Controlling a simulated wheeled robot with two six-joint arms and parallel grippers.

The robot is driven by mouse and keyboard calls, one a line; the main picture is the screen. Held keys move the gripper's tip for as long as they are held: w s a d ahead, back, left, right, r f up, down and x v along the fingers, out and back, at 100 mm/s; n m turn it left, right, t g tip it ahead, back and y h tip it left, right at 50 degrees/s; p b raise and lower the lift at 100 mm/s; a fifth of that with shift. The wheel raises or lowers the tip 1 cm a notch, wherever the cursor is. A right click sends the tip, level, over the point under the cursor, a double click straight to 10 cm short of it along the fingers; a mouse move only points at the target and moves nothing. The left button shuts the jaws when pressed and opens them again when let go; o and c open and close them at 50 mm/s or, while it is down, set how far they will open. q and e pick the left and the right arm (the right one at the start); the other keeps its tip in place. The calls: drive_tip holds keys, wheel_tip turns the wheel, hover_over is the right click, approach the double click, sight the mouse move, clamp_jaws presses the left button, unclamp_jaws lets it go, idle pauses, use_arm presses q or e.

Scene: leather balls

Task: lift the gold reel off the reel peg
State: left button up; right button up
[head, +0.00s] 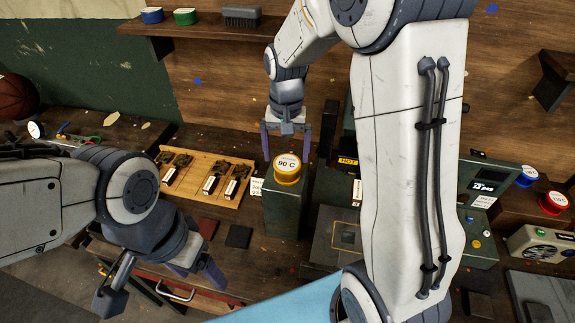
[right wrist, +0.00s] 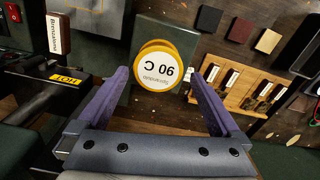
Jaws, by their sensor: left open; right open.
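The gold reel (head: 287,168) has a white top label reading "90 C". It sits upright on top of a dark green block (head: 284,212); the reel peg under it is hidden. It also shows in the right wrist view (right wrist: 160,68), upside down. My right gripper (head: 286,140) is open and empty, just behind the reel in the head view. In the right wrist view its two purple fingers (right wrist: 158,76) point toward the reel, which appears between and beyond the tips. I cannot tell whether they touch it. My left gripper (head: 197,272) is open and empty at lower left.
A wooden tray (head: 205,184) with several dark pieces and labels lies left of the block. Blue (head: 526,174) and red (head: 553,201) reels stand at the right. A shelf (head: 205,27) runs above. Dark machinery with a yellow "HOT" label (right wrist: 66,77) is close beside the block.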

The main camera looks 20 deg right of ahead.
sight(288, 163)
drive_tip(key=shift+s+f+p, duration=0.1)
drive_tip(key=shift+f+p, duration=0.25)
drive_tip(key=f, duration=0.1)
drive_tip(key=f+p, duration=0.1)
drive_tip(key=f, duration=0.1)
drive_tip(key=shift+d+f, duration=0.2)
drive_tip(key=shift+f, duration=0.1)
drive_tip(key=shift+f+p, duration=0.3)
drive_tip(key=shift+f, duration=0.1)
drive_tip(key=c, duration=1)
drive_tip(key=shift+r, duration=0.15)
